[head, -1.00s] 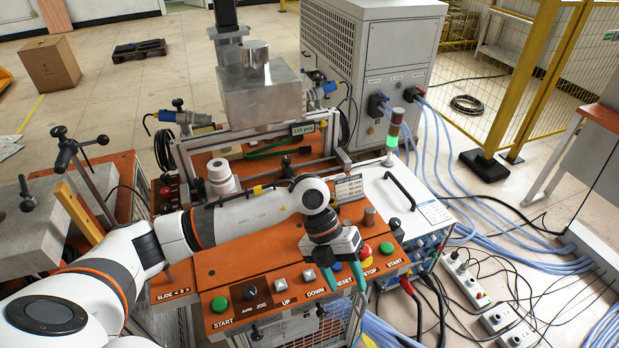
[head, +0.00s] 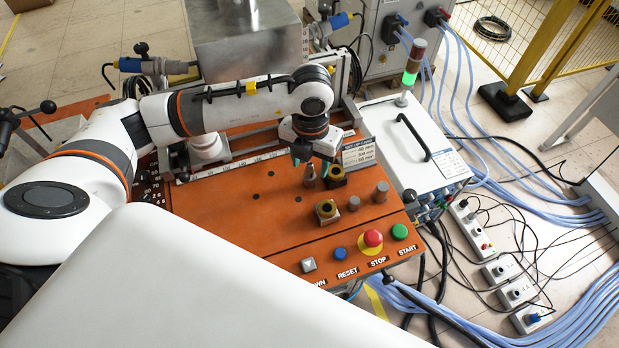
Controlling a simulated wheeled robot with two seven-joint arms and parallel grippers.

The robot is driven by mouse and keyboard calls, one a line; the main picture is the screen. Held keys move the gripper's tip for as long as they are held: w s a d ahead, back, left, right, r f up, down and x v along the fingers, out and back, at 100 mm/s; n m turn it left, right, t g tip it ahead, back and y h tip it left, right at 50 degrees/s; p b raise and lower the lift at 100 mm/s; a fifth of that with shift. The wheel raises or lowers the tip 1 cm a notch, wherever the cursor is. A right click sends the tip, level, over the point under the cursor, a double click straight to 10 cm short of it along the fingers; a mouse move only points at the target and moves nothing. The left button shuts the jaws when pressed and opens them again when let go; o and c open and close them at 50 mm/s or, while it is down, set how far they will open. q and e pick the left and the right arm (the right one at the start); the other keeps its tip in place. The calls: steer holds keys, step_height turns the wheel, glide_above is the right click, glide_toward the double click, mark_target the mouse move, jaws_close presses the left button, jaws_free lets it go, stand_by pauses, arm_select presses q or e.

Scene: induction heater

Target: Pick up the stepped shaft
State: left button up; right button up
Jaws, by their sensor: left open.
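My left gripper (head: 312,160) is open, pointing down over the back right of the orange panel (head: 250,215). A slim grey metal pin (head: 309,176) shows just below and between its fingers; I cannot tell whether they touch it. This may be the stepped shaft, but its steps are too small to make out. Two more short grey cylinders stand to the right, one nearer (head: 354,203) and one farther right (head: 381,191). My right gripper is not in view.
A red stop button (head: 373,238) and a green start button (head: 399,231) line the panel's front right. A white box with a black handle (head: 414,138) stands to the right. A large white shape covers the lower left.

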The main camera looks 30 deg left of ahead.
mark_target(310, 174)
arm_select(q)
steer(key=shift+w+f, duration=0.1)
steer(key=shift+f, duration=0.65)
steer(key=shift+w+a+f+b, duration=0.2)
steer(key=shift+f+b, duration=0.25)
steer(key=shift+f, duration=0.15)
steer(key=f+b, duration=0.1)
steer(key=f, duration=0.1)
steer(key=f+b, duration=0.1)
steer(key=shift+w+a+f, duration=0.15)
steer(key=shift+w+f, duration=0.05)
steer(key=shift+f, duration=0.3)
steer(key=c, duration=1.1)
jaws_close()
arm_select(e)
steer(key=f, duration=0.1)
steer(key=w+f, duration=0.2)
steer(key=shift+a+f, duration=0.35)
